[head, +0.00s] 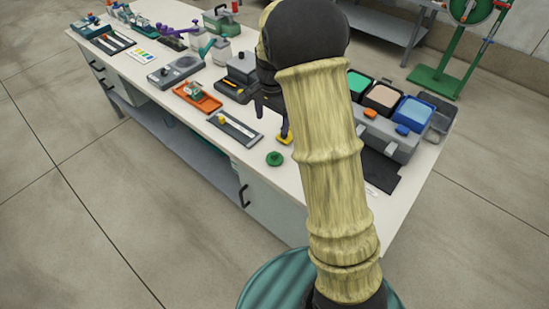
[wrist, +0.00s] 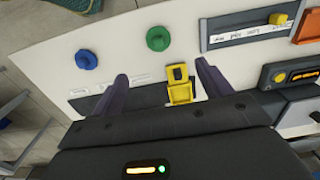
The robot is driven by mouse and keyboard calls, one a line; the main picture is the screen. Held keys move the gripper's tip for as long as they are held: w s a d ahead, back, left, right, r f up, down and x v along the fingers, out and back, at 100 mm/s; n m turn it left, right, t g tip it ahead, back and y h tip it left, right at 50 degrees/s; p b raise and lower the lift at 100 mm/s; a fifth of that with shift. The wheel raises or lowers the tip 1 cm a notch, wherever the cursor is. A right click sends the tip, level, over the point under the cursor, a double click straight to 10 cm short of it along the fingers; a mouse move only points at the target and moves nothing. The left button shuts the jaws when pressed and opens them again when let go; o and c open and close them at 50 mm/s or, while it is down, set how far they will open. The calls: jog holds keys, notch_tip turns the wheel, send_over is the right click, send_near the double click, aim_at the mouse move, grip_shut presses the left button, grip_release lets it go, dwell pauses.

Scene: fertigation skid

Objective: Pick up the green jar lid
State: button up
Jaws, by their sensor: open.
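The green jar lid (head: 274,158) lies on the white bench top near its front edge, a round disc with a raised knob. It also shows in the wrist view (wrist: 158,38), beyond my fingertips and roughly midway between them. My gripper (wrist: 161,72) is open, with nothing held between its two dark purple fingers. In the head view my gripper (head: 271,122) is above the bench, partly hidden by my arm, on the far side of the lid. The lid is apart from both fingers.
A yellow clip-like piece (wrist: 180,90) shows between my fingers, by a dark mat. A blue knobbed disc (wrist: 86,60) lies left of the green lid. A grey tray (head: 234,127) and orange tray (head: 198,97) lie nearby. Bare bench surrounds the lid.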

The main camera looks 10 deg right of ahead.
send_near(274, 153)
notch_tip(274, 153, down, 5)
jog(key=shift+w+a+f, duration=0.15)
jog(key=shift+f, duration=0.05)
jog(key=f, duration=0.3)
jog(key=f+p, duration=0.1)
jog(key=f, duration=0.1)
jog(key=shift+d+f, duration=0.1)
jog(key=shift+d, duration=0.15)
jog(key=shift+c, duration=0.2)
dwell(0.3)
jog(key=c, duration=1)
